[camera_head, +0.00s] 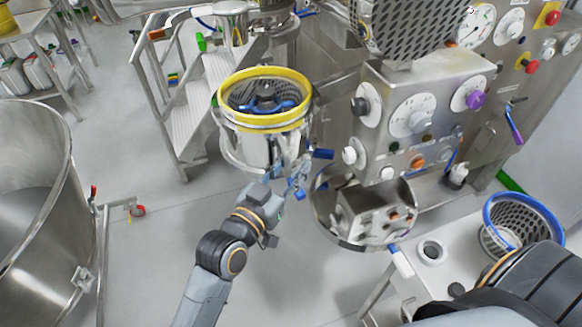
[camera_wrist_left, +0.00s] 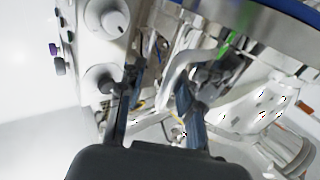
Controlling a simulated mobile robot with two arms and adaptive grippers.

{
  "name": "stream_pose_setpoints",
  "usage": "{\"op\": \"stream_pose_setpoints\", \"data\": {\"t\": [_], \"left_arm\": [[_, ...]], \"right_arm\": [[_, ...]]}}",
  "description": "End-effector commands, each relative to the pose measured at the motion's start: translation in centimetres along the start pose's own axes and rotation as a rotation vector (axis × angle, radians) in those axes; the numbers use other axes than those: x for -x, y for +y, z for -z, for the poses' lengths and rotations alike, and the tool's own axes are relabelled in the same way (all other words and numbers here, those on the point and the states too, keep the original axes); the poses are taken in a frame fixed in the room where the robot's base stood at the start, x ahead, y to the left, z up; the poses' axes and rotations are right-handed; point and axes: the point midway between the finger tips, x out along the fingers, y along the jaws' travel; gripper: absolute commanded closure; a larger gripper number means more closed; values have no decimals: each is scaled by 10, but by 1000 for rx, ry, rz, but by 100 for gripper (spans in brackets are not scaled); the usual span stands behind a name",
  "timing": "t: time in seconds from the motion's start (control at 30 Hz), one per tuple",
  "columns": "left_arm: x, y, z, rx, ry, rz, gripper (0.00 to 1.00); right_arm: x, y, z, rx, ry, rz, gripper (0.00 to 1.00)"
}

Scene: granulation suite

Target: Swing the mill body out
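The mill body (camera_head: 262,148) is a steel drum with a yellow ring on top. A perforated screen and a blue-armed impeller (camera_head: 266,100) show inside it. It sits left of the machine's control housing (camera_head: 415,115), apart from the round steel base (camera_head: 340,238) below the housing. My left gripper (camera_head: 298,178) is at the drum's lower right side. In the left wrist view its two fingers (camera_wrist_left: 158,95) stand apart, with a bent steel handle (camera_wrist_left: 178,68) close to the right finger. I see no clear grip on it. My right gripper is out of view; only my right arm shows.
A blue-rimmed perforated basket (camera_head: 522,222) stands on a bench at the right. Steel steps (camera_head: 212,105) stand behind the mill body. A large steel vessel (camera_head: 30,200) fills the left edge.

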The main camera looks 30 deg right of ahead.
Motion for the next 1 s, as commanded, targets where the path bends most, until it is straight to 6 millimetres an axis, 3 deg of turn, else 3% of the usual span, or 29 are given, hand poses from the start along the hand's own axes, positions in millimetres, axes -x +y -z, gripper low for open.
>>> {"op": "stream_pose_setpoints", "data": {"t": [0.23,0.7,1.0], "left_arm": [[10,-1,0,0,1,2,65],[101,0,-1,0,-2,1,65],[120,0,0,0,-1,0,65]], "right_arm": [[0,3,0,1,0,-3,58],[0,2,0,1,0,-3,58],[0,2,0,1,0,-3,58]]}}
